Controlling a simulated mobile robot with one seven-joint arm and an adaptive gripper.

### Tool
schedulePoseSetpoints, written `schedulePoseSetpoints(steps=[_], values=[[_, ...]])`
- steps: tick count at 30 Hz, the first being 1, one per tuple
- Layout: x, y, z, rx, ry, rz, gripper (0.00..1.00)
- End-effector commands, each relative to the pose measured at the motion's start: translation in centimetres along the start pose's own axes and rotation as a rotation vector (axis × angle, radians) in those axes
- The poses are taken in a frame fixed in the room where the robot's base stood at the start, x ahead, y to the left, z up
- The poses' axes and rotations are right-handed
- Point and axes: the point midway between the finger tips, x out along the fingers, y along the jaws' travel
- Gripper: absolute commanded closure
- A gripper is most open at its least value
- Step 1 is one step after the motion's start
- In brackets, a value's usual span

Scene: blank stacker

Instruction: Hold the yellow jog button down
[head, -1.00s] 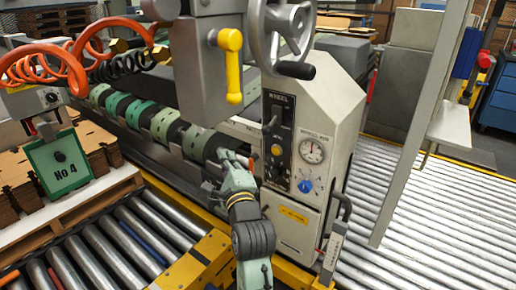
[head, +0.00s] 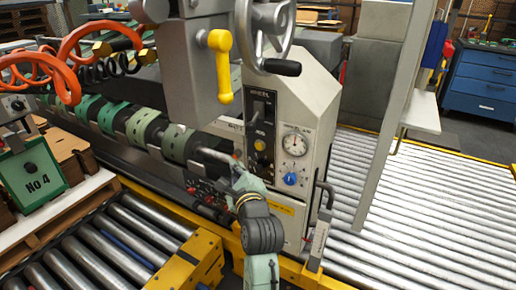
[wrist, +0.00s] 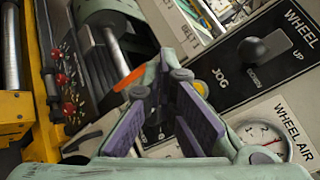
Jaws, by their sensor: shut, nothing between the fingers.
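The yellow jog button (head: 260,145) is on the dark control panel of the cream machine housing, below a black lever. In the wrist view the yellow button (wrist: 201,88) shows near the word JOG, partly hidden behind the right finger. My gripper (head: 236,170) is just left of the panel and a little below the button in the head view. In the wrist view my gripper (wrist: 162,82) has its fingertips together and nothing between them. The tips appear left of the button; I cannot tell whether a finger touches it.
A pressure gauge (head: 295,143) and a blue knob (head: 290,179) are right of the button. The black WHEEL lever (wrist: 264,48) stands out from the panel. A yellow handle (head: 222,66) hangs above. Green-banded rollers (head: 142,126) lie left, and red buttons (wrist: 66,90) sit beyond my fingers.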

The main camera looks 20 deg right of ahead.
Motion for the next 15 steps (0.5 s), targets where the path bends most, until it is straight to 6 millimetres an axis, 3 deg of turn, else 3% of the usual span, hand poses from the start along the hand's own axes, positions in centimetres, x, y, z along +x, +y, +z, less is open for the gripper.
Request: schedulePoseSetpoints(steps=[15], values=[[4.7,-3.5,-3.2,-0.001,0.000,0.001,1.00]])
